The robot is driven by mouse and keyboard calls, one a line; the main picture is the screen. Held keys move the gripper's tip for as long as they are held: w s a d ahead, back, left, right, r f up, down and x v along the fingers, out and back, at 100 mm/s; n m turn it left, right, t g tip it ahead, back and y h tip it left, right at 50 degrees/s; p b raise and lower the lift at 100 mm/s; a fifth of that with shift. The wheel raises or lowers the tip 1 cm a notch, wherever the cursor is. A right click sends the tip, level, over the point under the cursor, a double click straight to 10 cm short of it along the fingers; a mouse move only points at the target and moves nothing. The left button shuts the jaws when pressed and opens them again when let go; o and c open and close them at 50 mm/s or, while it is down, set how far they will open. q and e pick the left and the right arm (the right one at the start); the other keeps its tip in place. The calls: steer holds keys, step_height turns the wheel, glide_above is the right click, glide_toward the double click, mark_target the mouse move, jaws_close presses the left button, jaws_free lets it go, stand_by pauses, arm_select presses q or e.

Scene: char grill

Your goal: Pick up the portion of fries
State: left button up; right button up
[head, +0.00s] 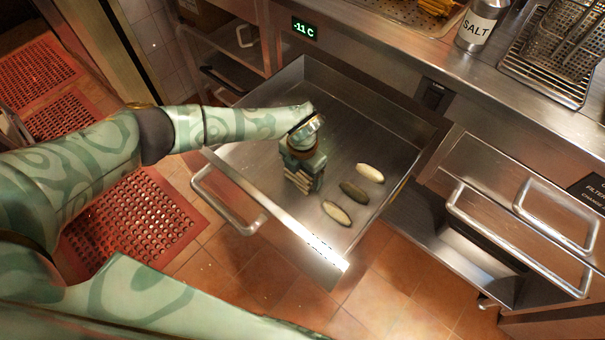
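My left gripper (304,178) points down into the open metal drawer (255,160), near its front wall. A small stack of pale, stick-like pieces (297,182), which looks like the portion of fries, shows at its fingers. The fingers partly cover it. I cannot tell from this angle whether the fingers are closed on it or only around it. My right gripper is not in view.
Three oval pieces lie right of the gripper: a pale one (370,173), a dark one (354,191) and another pale one (337,213). The drawer's back is bare. A salt shaker (477,27) and golden food (438,7) are on the counter above.

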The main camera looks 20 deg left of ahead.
arm_select(q)
steer(key=shift+c, duration=0.7)
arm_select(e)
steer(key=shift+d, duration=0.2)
arm_select(q)
steer(key=shift+r, duration=0.1)
